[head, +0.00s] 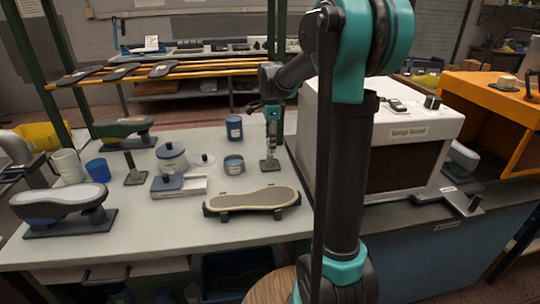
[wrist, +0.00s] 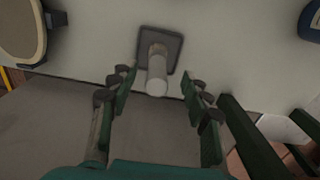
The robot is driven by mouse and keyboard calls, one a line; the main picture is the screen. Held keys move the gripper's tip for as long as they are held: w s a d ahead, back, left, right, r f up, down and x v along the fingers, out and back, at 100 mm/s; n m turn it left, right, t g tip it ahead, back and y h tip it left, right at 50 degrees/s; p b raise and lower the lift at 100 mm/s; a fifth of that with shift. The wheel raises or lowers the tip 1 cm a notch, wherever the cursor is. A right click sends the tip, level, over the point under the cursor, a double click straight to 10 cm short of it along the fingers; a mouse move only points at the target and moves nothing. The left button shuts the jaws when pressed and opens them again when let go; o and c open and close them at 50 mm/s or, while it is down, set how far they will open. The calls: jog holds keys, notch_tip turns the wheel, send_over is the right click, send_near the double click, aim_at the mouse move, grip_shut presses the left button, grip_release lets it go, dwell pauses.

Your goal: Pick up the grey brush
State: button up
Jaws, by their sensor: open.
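A grey brush-like thing with a flat dark grey square base (wrist: 176,50) and a pale upright post (wrist: 157,75) stands on the table; no bristles show. In the head view its base (head: 269,165) is on the tabletop below my gripper (head: 271,118). In the wrist view my gripper (wrist: 158,92) is open, with one finger on either side of the post and visible gaps. Whether the fingertips reach down to the post's height I cannot tell. A similar dark post on a base (head: 134,170) stands further left.
A shoe-sole form (head: 253,200) lies close in front. A grey-blue tin (head: 233,165) and a blue cup (head: 234,128) stand to the left. A white machine (head: 385,135) is close on the right.

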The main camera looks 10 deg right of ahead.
jog(key=shift+s+a+f, duration=0.1)
jog(key=shift+f, duration=1.25)
jog(key=shift+s+a+f, duration=0.1)
jog(key=shift+f, duration=1.25)
grip_shut()
